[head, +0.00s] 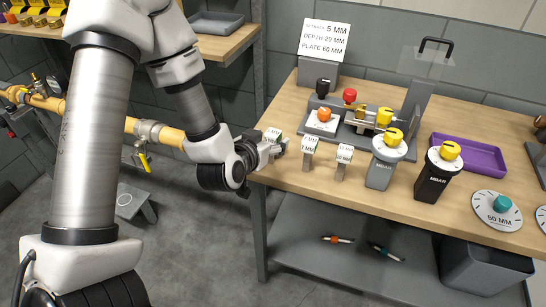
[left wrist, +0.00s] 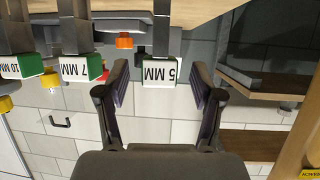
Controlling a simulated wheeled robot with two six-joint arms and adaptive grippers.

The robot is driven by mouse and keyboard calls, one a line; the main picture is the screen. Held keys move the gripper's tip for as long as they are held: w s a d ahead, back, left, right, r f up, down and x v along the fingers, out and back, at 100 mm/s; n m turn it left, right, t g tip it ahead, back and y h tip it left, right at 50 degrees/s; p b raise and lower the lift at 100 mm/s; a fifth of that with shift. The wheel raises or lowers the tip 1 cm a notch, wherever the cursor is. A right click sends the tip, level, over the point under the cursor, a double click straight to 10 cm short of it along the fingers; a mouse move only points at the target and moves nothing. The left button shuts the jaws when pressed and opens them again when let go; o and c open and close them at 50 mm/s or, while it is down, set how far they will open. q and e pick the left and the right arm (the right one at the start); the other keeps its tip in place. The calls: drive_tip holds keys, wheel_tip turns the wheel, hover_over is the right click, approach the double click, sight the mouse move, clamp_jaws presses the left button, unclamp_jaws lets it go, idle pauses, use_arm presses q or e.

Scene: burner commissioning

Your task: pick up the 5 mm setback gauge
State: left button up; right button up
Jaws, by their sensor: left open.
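The 5 mm setback gauge (left wrist: 161,75) shows in the left wrist view as a white block labelled 5 MM with green edges on a dark stem. In the head view its white top (head: 272,134) stands at the table's near-left corner, partly hidden by my gripper. My left gripper (left wrist: 160,84) is open, with one finger on each side of the gauge's label and visible gaps to both. It also shows in the head view (head: 277,148) at the table's left edge. I cannot tell how deep the gauge sits between the fingers. My right gripper is not in view.
The 7 mm gauge (left wrist: 82,69) and 10 mm gauge (left wrist: 22,67) stand in a row beside it. On the wooden table (head: 290,185) are a burner fixture (head: 350,130), two MBAR gauges and a purple tray (head: 468,153). A sign (head: 324,38) lists SETBACK 5 MM.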

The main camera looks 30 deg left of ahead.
use_arm(q)
drive_tip(key=shift+w+f+b, duration=0.3)
drive_tip(key=shift+f+b, duration=0.3)
drive_tip(key=shift+b, duration=0.05)
drive_tip(key=shift+w+r+p, duration=0.3)
drive_tip(key=shift+w+p, duration=0.25)
drive_tip(key=shift+p, duration=0.25)
drive_tip(key=shift+w+a+f, duration=0.15)
drive_tip(key=shift+w+f, duration=0.1)
drive_tip(key=shift+w, duration=0.15)
drive_tip(key=shift+s, duration=0.1)
clamp_jaws()
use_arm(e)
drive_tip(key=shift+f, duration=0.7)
use_arm(q)
drive_tip(key=shift+r, duration=0.1)
